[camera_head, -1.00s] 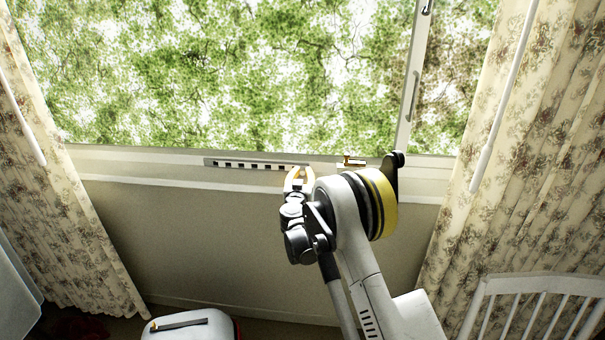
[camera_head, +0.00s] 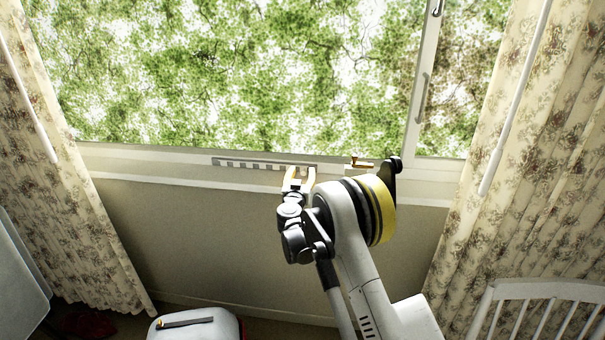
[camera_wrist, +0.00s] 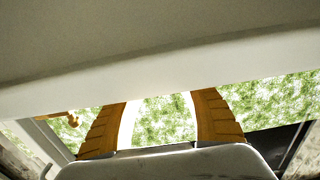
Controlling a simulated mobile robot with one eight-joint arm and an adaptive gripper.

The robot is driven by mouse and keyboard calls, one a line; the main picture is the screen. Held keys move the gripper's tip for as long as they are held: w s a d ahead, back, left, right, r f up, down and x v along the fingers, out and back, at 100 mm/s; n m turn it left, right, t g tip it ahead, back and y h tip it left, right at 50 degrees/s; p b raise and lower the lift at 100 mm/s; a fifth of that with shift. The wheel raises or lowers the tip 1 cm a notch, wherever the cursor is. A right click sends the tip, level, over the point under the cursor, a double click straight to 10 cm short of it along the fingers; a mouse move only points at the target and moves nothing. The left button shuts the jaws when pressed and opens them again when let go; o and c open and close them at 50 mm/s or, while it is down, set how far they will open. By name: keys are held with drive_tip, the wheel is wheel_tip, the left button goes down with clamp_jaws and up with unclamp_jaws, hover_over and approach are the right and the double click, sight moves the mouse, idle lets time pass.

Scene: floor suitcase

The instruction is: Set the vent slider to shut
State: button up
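The vent slider (camera_head: 240,162) is a narrow grey slotted strip on the window sill in the head view. Its slots look pale grey, with little dark showing. I cannot tell whether a finger touches the slider. The slider is not clearly recognisable in the wrist view.
A brass window latch (camera_head: 360,162) sits on the sill right of my gripper. Patterned curtains hang at left (camera_head: 70,200) and right (camera_head: 530,130). A pale suitcase (camera_head: 195,328) is at the bottom, and a white slatted chair (camera_head: 545,292) is at lower right.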

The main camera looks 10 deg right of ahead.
drive_tip(key=v, duration=1.2)
